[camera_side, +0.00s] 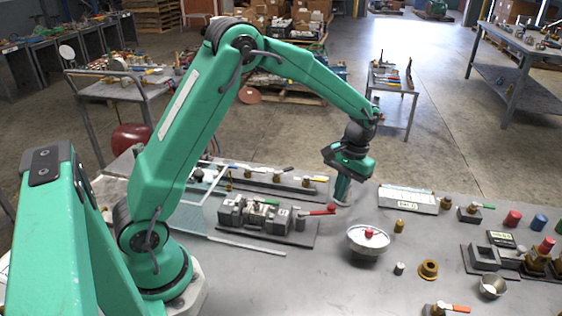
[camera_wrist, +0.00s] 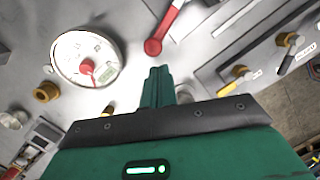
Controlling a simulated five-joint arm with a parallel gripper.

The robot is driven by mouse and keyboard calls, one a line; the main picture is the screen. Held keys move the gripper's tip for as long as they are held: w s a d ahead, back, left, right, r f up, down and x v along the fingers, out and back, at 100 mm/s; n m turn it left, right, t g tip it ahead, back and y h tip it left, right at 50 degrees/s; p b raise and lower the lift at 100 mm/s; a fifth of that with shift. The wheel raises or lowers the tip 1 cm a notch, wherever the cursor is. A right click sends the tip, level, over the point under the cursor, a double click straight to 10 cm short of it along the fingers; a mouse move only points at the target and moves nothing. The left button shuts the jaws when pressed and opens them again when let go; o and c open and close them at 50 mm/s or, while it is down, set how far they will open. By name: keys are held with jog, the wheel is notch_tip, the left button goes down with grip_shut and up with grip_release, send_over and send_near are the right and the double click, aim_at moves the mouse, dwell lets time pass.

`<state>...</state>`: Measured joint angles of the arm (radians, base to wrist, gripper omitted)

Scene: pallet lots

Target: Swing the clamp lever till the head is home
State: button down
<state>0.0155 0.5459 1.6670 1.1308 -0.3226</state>
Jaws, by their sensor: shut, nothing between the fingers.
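The clamp (camera_side: 262,215) is a grey metal block assembly on a dark base plate, in the middle of the bench. Its lever (camera_side: 318,211) has a red handle that points right from the clamp. In the wrist view the red lever (camera_wrist: 168,22) enters from the top edge, its rounded end just ahead of my fingers. My gripper (camera_side: 341,200) is shut and empty, pointing down close to the lever's free end; it also shows in the wrist view (camera_wrist: 158,72). I see a gap between them in the wrist view. Whether the clamp head is seated is too small to tell.
A round white dial with a red knob (camera_side: 368,243) stands right of the lever. Behind the clamp lies a strip (camera_side: 270,182) with several small levers. A labelled white box (camera_side: 408,199) and brass fittings (camera_side: 428,270) are to the right.

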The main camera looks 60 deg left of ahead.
jog(key=shift+s+d+f, duration=0.1)
jog(key=shift+s, duration=0.25)
jog(key=shift+s+d+m, duration=0.2)
jog(key=shift+d+m, duration=0.25)
jog(key=shift+m, duration=0.1)
jog(key=shift+s+d+m, duration=0.15)
jog(key=shift+d+m, duration=0.3)
jog(key=shift+m, duration=0.1)
jog(key=shift+a, duration=0.15)
dwell(0.8)
jog(key=shift+w+a, duration=0.2)
jog(key=shift+a, duration=0.45)
jog(key=shift+w+a, duration=0.1)
